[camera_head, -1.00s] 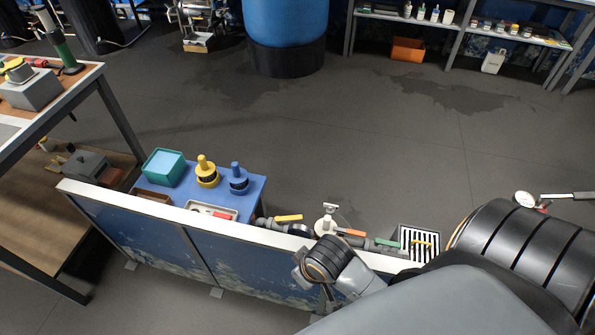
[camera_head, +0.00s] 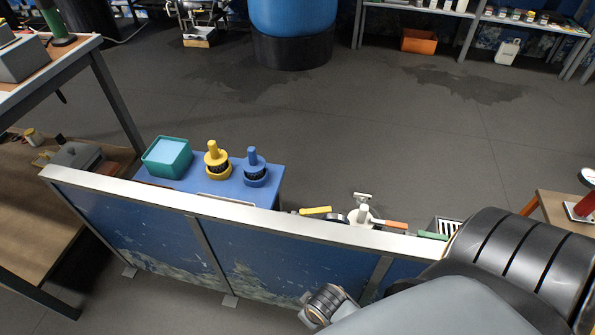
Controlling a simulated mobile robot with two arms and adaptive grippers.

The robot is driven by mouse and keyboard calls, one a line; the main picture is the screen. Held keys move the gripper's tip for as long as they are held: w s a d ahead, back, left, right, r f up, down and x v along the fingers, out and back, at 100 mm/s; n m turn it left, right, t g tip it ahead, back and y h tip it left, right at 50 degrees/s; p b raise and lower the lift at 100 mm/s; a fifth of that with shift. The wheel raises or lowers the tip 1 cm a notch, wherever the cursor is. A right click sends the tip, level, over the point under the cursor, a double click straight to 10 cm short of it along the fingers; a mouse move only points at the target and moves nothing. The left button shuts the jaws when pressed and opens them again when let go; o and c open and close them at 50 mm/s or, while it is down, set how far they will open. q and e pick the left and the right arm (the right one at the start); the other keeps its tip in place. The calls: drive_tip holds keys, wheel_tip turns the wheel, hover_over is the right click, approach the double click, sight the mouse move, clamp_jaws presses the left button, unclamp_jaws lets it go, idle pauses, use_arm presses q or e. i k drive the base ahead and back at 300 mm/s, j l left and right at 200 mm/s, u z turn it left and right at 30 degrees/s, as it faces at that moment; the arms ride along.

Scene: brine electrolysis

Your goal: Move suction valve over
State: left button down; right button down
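Several valve levers show just behind the white-topped partition: a yellow lever (camera_head: 316,210), an orange lever (camera_head: 390,224) and a green lever (camera_head: 432,236). The pipe and valve bodies under them are mostly hidden by the partition. A white upright fitting (camera_head: 362,211) stands between the yellow and orange levers. I cannot tell which one is the suction valve. Part of my arm with a dark ribbed joint covers the lower right. Neither gripper's fingers show.
The low partition (camera_head: 215,205) runs across the foreground. Behind it, a blue surface (camera_head: 205,186) holds a teal box (camera_head: 167,156), a yellow knobbed piece (camera_head: 217,164) and a blue one (camera_head: 255,170). A wooden table (camera_head: 553,208) bears a gauge at right. The floor beyond is clear.

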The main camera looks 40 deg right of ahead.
sight(303, 212)
drive_tip(key=i+j+z, duration=0.15)
drive_tip(key=z, duration=0.25)
drive_tip(key=i+j+z, duration=0.15)
drive_tip(key=z, duration=0.2)
drive_tip(key=i+j+z, duration=0.1)
drive_tip(key=j+z, duration=0.3)
